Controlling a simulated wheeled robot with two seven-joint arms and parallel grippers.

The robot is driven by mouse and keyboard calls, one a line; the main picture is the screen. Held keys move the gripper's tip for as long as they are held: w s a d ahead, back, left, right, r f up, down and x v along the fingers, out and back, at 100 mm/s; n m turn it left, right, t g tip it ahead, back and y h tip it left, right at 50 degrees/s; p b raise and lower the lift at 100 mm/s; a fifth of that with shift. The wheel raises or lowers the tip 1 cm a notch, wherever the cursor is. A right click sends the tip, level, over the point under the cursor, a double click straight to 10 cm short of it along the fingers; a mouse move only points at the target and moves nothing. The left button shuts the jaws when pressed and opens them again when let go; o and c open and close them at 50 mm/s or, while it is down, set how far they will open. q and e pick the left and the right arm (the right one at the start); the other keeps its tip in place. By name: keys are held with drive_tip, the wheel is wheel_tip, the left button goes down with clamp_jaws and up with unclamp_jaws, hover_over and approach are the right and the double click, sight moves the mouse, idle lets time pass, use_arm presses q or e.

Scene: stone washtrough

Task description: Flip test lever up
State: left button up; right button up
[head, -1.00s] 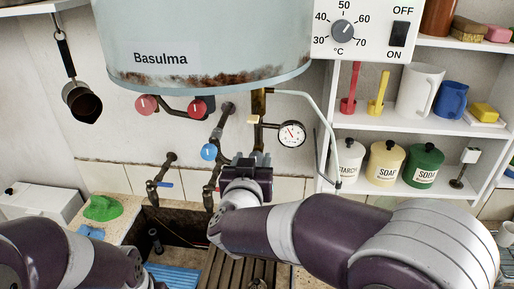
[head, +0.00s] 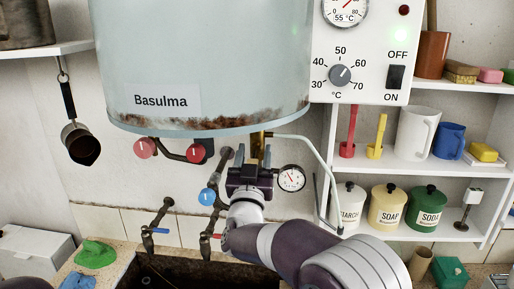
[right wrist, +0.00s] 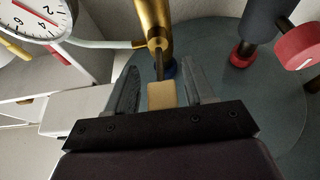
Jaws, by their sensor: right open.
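The test lever is a small tan tab (right wrist: 161,95) on a thin stem below a brass valve (right wrist: 153,25), in the right wrist view. My right gripper (right wrist: 160,80) is open, with one finger on each side of the tab and a visible gap to each. In the head view my right gripper (head: 250,163) is raised just under the boiler, in front of the brass pipe (head: 257,138). It hides the lever there. My left gripper is not in view.
The boiler (head: 205,65) with a rusty rim hangs just above. Close by are a pressure gauge (head: 291,178), a pale curved tube (head: 325,165), red knobs (head: 196,152) and a blue knob (head: 207,196). Shelves with canisters (head: 387,208) stand to the right.

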drive_tip(key=shift+a, duration=0.1)
clamp_jaws()
drive_tip(key=shift+r+p, duration=0.3)
drive_tip(key=shift+p, duration=0.25)
drive_tip(key=g+p, duration=0.2)
drive_tip(key=p, duration=0.2)
drive_tip(key=r+g+p, duration=0.1)
drive_tip(key=g+p, duration=0.1)
drive_tip(key=p, duration=0.3)
drive_tip(key=w+r+g+y+p, duration=0.1)
drive_tip(key=g+p, duration=0.1)
drive_tip(key=p, duration=0.3)
drive_tip(key=shift+f+p, duration=0.1)
drive_tip(key=shift+p, duration=0.5)
